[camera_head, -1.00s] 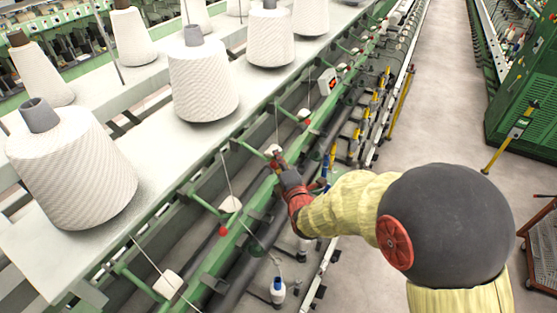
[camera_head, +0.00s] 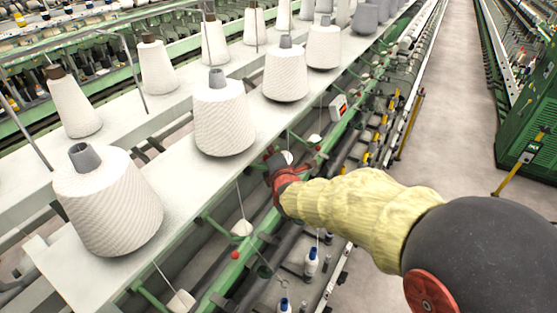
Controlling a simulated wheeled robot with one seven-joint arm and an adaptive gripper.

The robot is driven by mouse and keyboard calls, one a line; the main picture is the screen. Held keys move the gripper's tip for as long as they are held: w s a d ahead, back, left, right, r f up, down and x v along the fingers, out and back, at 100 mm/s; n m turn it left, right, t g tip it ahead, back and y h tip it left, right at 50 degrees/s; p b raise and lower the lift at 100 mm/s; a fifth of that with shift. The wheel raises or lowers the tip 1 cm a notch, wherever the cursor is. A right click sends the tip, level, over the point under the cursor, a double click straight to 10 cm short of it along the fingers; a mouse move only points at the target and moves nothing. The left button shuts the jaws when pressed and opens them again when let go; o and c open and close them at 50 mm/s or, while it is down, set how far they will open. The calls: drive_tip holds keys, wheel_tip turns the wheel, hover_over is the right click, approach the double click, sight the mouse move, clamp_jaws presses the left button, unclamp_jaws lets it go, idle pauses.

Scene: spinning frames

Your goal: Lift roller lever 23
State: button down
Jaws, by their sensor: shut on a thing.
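My gripper (camera_head: 272,157) is at the green machine rail, just under the front edge of the white shelf. It is shut on a roller lever, which its fingers and red wrist mostly hide. A white piece (camera_head: 288,157) shows just beside the fingers. A similar lever with a white piece (camera_head: 242,228) and a red knob (camera_head: 235,255) is nearer, lower left of my gripper. Another white piece (camera_head: 181,302) is at the bottom edge. I cannot read any lever numbers.
Large white yarn cones (camera_head: 108,205) stand on the white shelf (camera_head: 185,180) above the rail. A small box with a red display (camera_head: 338,107) is on the rail beyond my gripper. White bobbins (camera_head: 311,262) stand below. The aisle floor (camera_head: 430,130) on the right is clear.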

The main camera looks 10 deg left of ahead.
drive_tip(key=shift+w+a+r+p, duration=0.2)
drive_tip(key=shift+a+r+p, duration=0.15)
drive_tip(key=shift+a, duration=0.2)
drive_tip(key=shift+r, duration=0.1)
drive_tip(key=shift+a+r, duration=0.1)
drive_tip(key=shift+r, duration=0.05)
drive_tip(key=c, duration=2.2)
unclamp_jaws()
drive_tip(key=shift+w, duration=0.1)
drive_tip(key=o, duration=0.3)
drive_tip(key=shift+w+a, duration=0.3)
drive_tip(key=v, duration=1.2)
drive_tip(key=shift+f, duration=0.2)
